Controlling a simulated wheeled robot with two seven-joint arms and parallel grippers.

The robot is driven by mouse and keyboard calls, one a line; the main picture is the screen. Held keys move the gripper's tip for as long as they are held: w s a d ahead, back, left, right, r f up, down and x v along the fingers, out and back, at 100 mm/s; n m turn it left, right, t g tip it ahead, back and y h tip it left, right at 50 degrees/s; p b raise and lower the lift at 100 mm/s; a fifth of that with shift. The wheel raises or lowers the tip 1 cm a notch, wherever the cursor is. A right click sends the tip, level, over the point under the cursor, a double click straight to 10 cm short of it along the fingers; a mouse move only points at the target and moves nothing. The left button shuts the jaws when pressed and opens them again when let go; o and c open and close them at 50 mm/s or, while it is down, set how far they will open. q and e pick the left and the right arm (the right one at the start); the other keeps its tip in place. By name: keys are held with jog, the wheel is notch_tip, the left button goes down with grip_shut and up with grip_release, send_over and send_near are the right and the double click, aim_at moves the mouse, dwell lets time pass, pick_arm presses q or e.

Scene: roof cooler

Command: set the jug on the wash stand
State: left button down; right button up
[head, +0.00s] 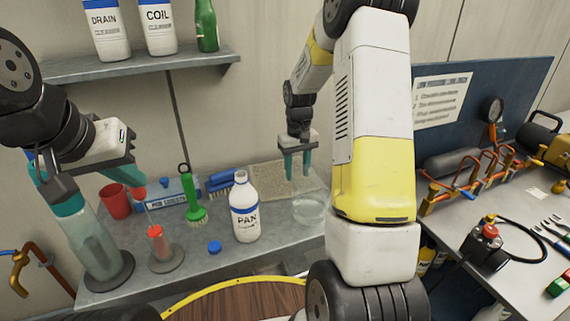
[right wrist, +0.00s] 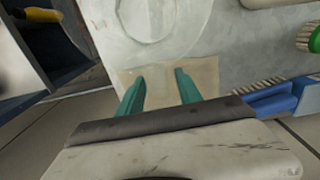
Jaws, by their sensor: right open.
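A clear round vessel (head: 309,211), which looks like the jug, stands on the grey bench (head: 275,235), close to the beige mat (head: 262,181). In the right wrist view a pale round form (right wrist: 150,18) beyond the fingertips appears to be the same vessel, cut off at the top. My right gripper (head: 297,172) points down, open and empty, above and slightly behind the vessel. I cannot tell which thing is the wash stand.
A white PAN bottle (head: 244,212), a blue cap (head: 214,247), a green brush (head: 194,207), blue brushes (head: 220,183) and a red cup (head: 116,203) crowd the bench left of the vessel. A shelf (head: 140,66) with bottles hangs above. A side table (head: 520,255) with pipework is at right.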

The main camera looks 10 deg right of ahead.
notch_tip(320, 180, up, 11)
jog(key=shift+f, duration=0.2)
jog(key=s+a+r+t+y, duration=0.1)
jog(key=s+a+r+t, duration=0.25)
jog(key=s+r, duration=0.85)
jog(key=s+a+m+t+y, duration=0.1)
jog(key=s+a, duration=0.3)
jog(key=s, duration=0.8)
jog(key=shift+s+a+f+t, duration=0.15)
jog(key=shift+s+f+t, duration=0.25)
jog(key=shift+t, duration=0.45)
